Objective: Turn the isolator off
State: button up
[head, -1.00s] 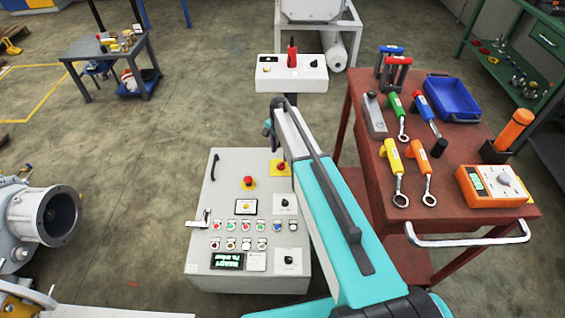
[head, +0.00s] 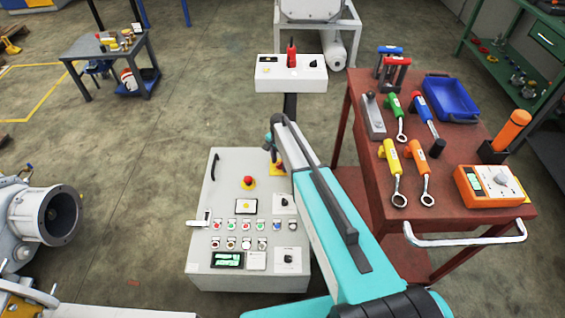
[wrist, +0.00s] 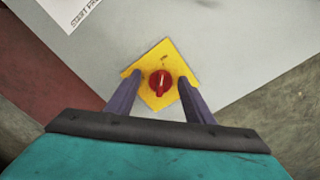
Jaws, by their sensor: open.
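The isolator is a red rotary knob (wrist: 160,84) on a yellow diamond plate (wrist: 163,58), on the grey control cabinet (wrist: 215,35). In the wrist view my gripper (wrist: 160,80) is open, with one finger on each side of the knob. I cannot tell whether the fingers touch it.
A red emergency button (head: 248,181) and rows of small buttons share the cabinet face. A red tool cart (head: 450,170) stands close on the right. A white box on a post (head: 291,74) stands behind the cabinet.

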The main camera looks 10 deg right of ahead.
jog(key=c, duration=1)
jog(key=shift+d, duration=0.65)
jog(key=shift+a, duration=0.4)
jog(key=shift+s+a+f+n, duration=0.1)
jog(key=shift+s+a+n, duration=0.05)
jog(key=shift+n, duration=0.25)
jog(key=n+b, duration=0.2)
jog(key=n, duration=0.4)
jog(key=shift+s, duration=0.15)
jog(key=n+b, duration=0.1)
jog(key=n, duration=0.5)
jog(key=shift+d+b, duration=0.2)
jog(key=shift+b, duration=0.2)
jog(key=n, duration=0.3)
jog(key=shift+n, duration=0.4)
jog(key=shift+n+b, duration=0.3)
jog(key=shift+n, duration=0.3)
jog(key=shift+a, duration=0.1)
